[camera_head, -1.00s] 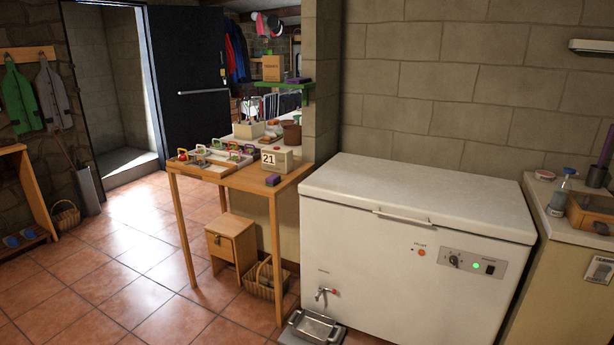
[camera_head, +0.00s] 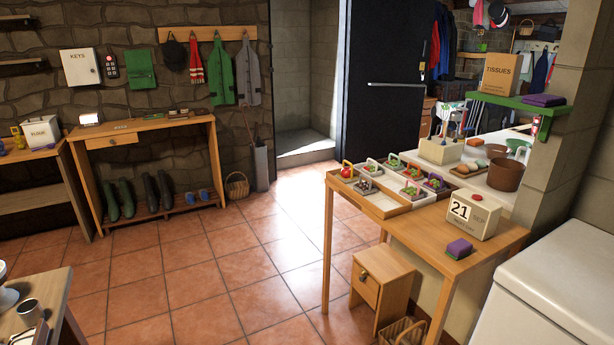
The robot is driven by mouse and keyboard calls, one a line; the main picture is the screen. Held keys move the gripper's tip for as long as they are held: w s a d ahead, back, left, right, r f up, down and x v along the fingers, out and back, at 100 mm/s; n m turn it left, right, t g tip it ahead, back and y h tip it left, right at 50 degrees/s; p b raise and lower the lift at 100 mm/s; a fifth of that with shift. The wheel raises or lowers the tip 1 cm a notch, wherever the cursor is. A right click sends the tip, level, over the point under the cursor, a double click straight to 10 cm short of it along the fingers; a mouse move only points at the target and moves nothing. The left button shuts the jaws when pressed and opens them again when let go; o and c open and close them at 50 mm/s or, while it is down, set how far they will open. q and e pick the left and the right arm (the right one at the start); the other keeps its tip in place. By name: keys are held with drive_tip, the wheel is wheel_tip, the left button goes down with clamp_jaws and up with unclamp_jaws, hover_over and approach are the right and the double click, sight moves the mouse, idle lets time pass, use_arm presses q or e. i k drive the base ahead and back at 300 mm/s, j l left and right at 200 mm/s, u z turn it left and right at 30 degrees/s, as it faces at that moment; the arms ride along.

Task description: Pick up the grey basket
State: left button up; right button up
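Several small handled baskets with coloured contents stand in and around a shallow wooden tray (camera_head: 383,205) on the wooden table (camera_head: 435,238). One small basket with a pale handle (camera_head: 365,187) looks greyish and sits near the tray's front left. The baskets are too small here to tell for certain which one is grey. A basket with a yellow handle and red contents (camera_head: 347,172) stands at the left end. Neither of my grippers is in view.
A calendar block (camera_head: 471,215) and a purple-topped sponge (camera_head: 459,248) are on the table's right part. A small cabinet (camera_head: 381,285) and a wicker basket (camera_head: 402,333) stand below. The white freezer (camera_head: 560,290) is at right. Tiled floor (camera_head: 220,265) left of the table is clear.

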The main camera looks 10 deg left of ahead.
sight(365, 189)
drive_tip(key=i+j+u, duration=0.15)
drive_tip(key=i+u, duration=0.2)
drive_tip(key=i, duration=0.15)
drive_tip(key=i+u, duration=0.35)
drive_tip(key=i, duration=0.1)
